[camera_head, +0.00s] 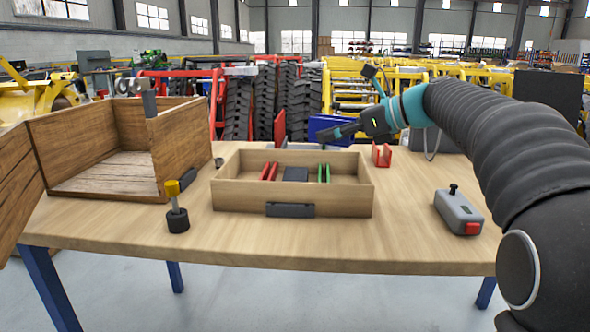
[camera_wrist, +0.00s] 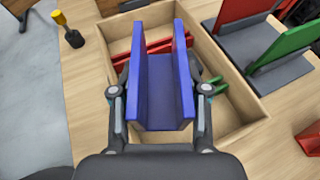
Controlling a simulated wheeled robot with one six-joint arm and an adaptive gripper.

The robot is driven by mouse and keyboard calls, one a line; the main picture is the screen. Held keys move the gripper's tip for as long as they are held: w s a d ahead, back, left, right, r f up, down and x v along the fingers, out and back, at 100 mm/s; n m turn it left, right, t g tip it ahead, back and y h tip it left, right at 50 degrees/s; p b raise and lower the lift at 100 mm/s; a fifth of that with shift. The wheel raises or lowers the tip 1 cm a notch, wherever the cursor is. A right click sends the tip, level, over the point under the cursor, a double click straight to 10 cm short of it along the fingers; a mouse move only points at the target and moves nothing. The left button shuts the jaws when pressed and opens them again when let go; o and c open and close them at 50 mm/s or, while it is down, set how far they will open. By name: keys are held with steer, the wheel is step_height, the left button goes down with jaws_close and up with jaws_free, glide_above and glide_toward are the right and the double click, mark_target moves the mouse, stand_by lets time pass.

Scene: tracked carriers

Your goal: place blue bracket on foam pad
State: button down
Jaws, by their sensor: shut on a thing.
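My gripper (camera_head: 345,132) is shut on the blue bracket (camera_head: 325,124), holding it in the air above the back part of the wooden tray. In the wrist view the blue bracket (camera_wrist: 158,90) is a channel with two upright walls, between my fingers (camera_wrist: 160,100). A dark flat pad (camera_head: 296,174), which looks like the foam pad, lies in the tray between a pair of red strips (camera_head: 268,171) and a pair of green strips (camera_head: 323,173). In the wrist view the bracket hides the pad.
The tray (camera_head: 240,198) stands mid-table. Behind it are grey plates with a red panel (camera_wrist: 245,9) and a green panel (camera_wrist: 285,44). A red bracket (camera_head: 382,156), a grey box with a red button (camera_head: 458,212), a yellow-topped knob (camera_head: 177,212) and an open crate (camera_head: 110,172) surround it.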

steer(key=b, duration=0.1)
glide_above(295, 178)
step_height(295, 178, down, 6)
steer(key=shift+w+f, duration=0.1)
steer(key=shift+w, duration=0.05)
steer(key=shift+f+b, duration=0.65)
steer(key=shift+f, duration=1.25)
steer(key=shift+f, duration=0.15)
steer(key=c, duration=0.6)
jaws_free()
steer(key=shift+o, duration=0.2)
steer(key=p+v, duration=0.1)
steer(key=v, duration=1.1)
